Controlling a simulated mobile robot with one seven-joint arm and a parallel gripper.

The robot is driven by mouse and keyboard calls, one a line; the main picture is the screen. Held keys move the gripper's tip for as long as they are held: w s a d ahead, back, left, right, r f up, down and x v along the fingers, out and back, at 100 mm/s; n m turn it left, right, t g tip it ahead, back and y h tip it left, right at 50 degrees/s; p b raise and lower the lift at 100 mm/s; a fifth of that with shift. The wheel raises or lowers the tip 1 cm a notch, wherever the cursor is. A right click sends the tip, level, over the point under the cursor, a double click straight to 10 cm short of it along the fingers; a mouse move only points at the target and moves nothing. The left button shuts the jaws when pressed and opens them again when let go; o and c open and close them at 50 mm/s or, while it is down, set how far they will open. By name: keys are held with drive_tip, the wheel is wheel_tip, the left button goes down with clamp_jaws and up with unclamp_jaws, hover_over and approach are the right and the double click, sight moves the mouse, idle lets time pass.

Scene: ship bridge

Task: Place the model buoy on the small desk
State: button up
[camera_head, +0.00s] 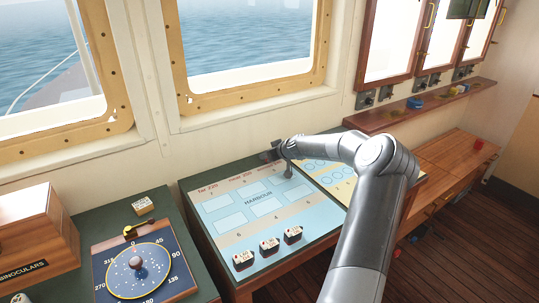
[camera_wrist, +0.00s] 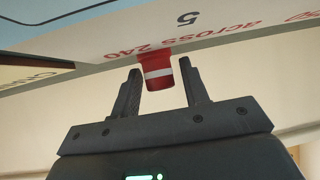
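A small red object with a white band, likely the model buoy (camera_wrist: 158,74), shows in the wrist view at the edge of the printed chart. My gripper (camera_wrist: 159,66) is open around it, one finger on each side with a visible gap at both. In the head view my gripper (camera_head: 272,155) is at the back edge of the chart table (camera_head: 208,237), close to the wall; the buoy cannot be made out there. A low wooden desk (camera_head: 440,154), which may be the small desk, stands at the right, partly behind my arm.
Three small white-and-dark blocks (camera_head: 268,246) lie at the chart's front. A dark table with a round dial (camera_head: 138,270) and a binoculars box (camera_head: 35,240) is at the left.

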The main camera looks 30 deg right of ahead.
drive_tip(key=shift+o, duration=0.7)
